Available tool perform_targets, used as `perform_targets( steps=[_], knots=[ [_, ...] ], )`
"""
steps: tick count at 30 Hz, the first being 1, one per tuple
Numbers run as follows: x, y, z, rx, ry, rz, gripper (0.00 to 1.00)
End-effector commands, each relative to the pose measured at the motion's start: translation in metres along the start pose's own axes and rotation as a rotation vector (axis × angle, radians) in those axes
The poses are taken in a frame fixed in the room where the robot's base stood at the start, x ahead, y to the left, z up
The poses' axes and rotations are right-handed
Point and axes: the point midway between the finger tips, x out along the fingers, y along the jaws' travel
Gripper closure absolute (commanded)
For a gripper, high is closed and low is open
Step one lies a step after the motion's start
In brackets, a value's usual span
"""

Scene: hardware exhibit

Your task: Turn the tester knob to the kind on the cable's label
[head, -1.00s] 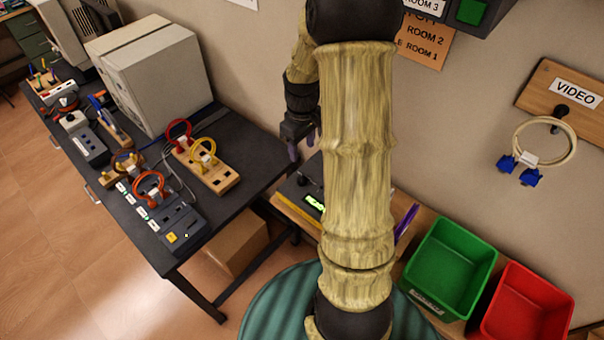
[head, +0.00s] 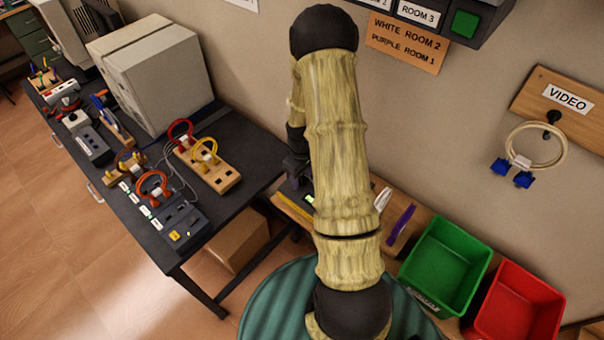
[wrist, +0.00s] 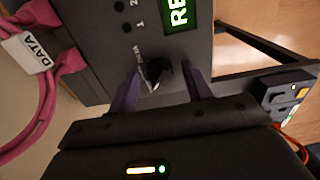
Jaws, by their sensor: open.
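The tester (wrist: 85,25) is a dark grey box with a lit green display (wrist: 181,14). Its black knob (wrist: 157,72) stands on the face, with a pale pointer mark and small print beside it that I cannot read fully. A pink cable (wrist: 42,115) on the left of the wrist view is at the tester's side and carries a white label reading DATA (wrist: 28,52). My gripper (wrist: 162,84) is open, with one purple finger on each side of the knob; I cannot tell whether they touch it. In the head view the tester (head: 296,191) is mostly hidden by my arm.
A dark table (head: 250,148) at left holds a beige box (head: 160,75), plug blocks and coiled cables. A green bin (head: 450,262) and red bin (head: 520,305) stand at right. A cable under a VIDEO sign (head: 567,98) hangs on the wall.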

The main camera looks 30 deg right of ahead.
Motion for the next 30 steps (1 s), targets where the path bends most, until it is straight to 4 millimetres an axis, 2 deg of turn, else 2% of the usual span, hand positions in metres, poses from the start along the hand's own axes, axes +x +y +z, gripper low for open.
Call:
perform_targets(
  steps=[6, 13, 22, 30],
  knots=[
    [0.0001, 0.0002, -0.0001, 0.0, 0.0, 0.0, 0.5],
    [-0.0001, 0.0002, -0.0001, 0.0, 0.0, 0.0, 0.95],
    [0.0, 0.0003, -0.0001, 0.018, 0.0, 0.001, 0.95],
    [0.0004, 0.0005, -0.0002, 0.118, 0.001, 0.002, 0.95]
  ],
)
